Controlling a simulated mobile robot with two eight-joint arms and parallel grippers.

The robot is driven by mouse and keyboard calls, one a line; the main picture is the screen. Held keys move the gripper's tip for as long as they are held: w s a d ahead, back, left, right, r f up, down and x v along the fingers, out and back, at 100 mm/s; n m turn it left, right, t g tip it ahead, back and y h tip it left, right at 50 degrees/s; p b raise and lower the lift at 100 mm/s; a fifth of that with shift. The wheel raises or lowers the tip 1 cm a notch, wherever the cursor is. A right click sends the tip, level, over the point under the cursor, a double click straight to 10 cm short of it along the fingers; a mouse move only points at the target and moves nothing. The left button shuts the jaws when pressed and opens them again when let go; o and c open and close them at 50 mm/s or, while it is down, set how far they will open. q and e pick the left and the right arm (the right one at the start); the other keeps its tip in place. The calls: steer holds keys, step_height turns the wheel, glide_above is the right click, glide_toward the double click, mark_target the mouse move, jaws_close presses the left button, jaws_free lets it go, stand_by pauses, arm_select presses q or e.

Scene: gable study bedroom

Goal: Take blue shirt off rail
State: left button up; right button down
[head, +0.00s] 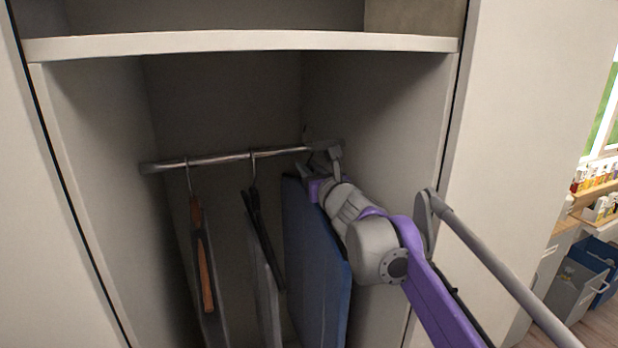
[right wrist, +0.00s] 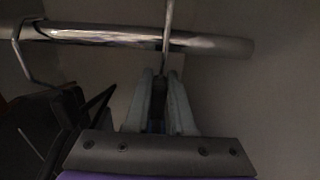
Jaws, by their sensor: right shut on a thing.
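The blue shirt (head: 318,262) hangs at the right end of the rail (head: 225,158) inside the wardrobe, the closest garment to the right wall. My right gripper (head: 308,172) is at its top, just below the rail. In the right wrist view, the fingers (right wrist: 160,90) are shut on the top of the shirt's hanger, under its thin hook (right wrist: 168,32). The hook still reaches up to the rail (right wrist: 110,36) there. The gripped part is dark and mostly hidden between the fingers. My left gripper is not in view.
A dark garment with an orange-brown hanger (head: 205,270) and a grey garment on a black hanger (head: 262,240) hang left of the shirt. A white shelf (head: 240,43) spans above the rail. The right wardrobe wall (head: 400,150) is close to my arm.

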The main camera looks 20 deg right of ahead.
steer(key=s+a+b, duration=0.1)
steer(key=s, duration=1.7)
steer(key=shift+b, duration=0.35)
steer(key=shift+r, duration=0.3)
steer(key=shift+r+p, duration=0.85)
steer(key=shift+r, duration=0.1)
steer(key=shift+s, duration=0.1)
steer(key=s, duration=0.6)
steer(key=shift+s+a+p, duration=0.25)
steer(key=shift+s+p, duration=0.15)
